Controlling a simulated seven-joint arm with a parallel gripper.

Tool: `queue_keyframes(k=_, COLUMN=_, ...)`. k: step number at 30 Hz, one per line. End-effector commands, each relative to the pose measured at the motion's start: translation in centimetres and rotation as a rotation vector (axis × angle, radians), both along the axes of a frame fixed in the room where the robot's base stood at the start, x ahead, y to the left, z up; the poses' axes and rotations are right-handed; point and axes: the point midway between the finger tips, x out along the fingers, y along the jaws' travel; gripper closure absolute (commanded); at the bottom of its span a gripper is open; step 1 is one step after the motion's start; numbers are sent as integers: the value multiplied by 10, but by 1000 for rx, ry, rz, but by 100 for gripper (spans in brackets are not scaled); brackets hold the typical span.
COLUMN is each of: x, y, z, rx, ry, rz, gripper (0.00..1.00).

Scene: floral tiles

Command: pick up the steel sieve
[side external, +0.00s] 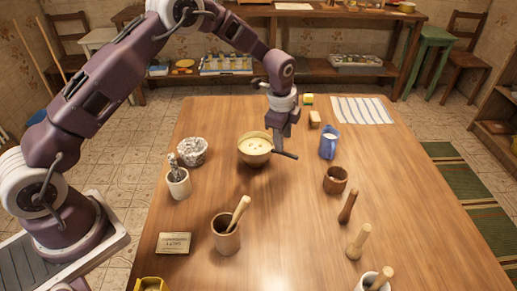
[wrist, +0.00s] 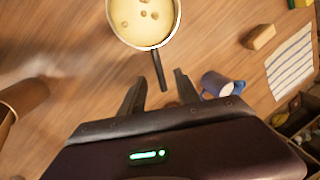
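The steel sieve (wrist: 143,22) shows in the wrist view as a round, pale-rimmed pan with a cream inside, a few brown bits and a dark straight handle pointing toward me. In the side external view its round body (side external: 255,148) is at the middle back of the table. My gripper (wrist: 157,78) is open, with one finger on each side of the handle's end in the wrist view. In the side external view my gripper (side external: 284,148) is low, just right of the sieve's body. Whether the fingers touch the handle, I cannot tell.
A blue mug (side external: 329,142) stands close to the right of my gripper. A wooden block (side external: 314,119) and striped cloth (side external: 361,111) lie behind it. A brown cup (side external: 335,180) is in front right, a crumpled grey bowl (side external: 192,151) left. The table centre in front is clear.

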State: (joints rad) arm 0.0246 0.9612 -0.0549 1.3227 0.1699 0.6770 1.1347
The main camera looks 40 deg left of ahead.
Motion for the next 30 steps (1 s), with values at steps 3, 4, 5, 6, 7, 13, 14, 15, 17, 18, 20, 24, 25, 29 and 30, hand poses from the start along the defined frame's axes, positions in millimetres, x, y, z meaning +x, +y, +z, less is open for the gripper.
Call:
queue_keyframes(k=3, x=1, y=3, z=-17, rx=0, ry=2, rz=2, gripper=61)
queue_keyframes(k=4, x=1, y=5, z=-23, rx=0, ry=4, rz=3, gripper=61)
queue_keyframes(k=5, x=2, y=6, z=-29, rx=0, ry=4, rz=4, gripper=61)
queue_keyframes(k=6, x=3, y=8, z=-37, rx=0, ry=4, rz=5, gripper=61)
queue_keyframes(k=7, x=3, y=10, z=-43, rx=0, ry=5, rz=5, gripper=61)
queue_keyframes(k=13, x=8, y=10, z=-61, rx=0, ry=2, rz=4, gripper=61)
queue_keyframes(k=14, x=8, y=10, z=-61, rx=0, ry=2, rz=4, gripper=61)
queue_keyframes(k=15, x=8, y=10, z=-60, rx=0, ry=1, rz=4, gripper=61)
queue_keyframes(k=17, x=8, y=10, z=-60, rx=0, ry=1, rz=4, gripper=61)
queue_keyframes(k=18, x=8, y=10, z=-60, rx=0, ry=1, rz=5, gripper=63)
queue_keyframes(k=20, x=8, y=10, z=-60, rx=0, ry=1, rz=5, gripper=75)
queue_keyframes(k=24, x=8, y=10, z=-60, rx=0, ry=1, rz=5, gripper=100)
queue_keyframes(k=25, x=8, y=10, z=-60, rx=0, ry=1, rz=5, gripper=100)
queue_keyframes(k=29, x=8, y=10, z=-59, rx=-1, ry=1, rz=5, gripper=100)
queue_keyframes(k=30, x=8, y=10, z=-59, rx=-1, ry=1, rz=5, gripper=100)
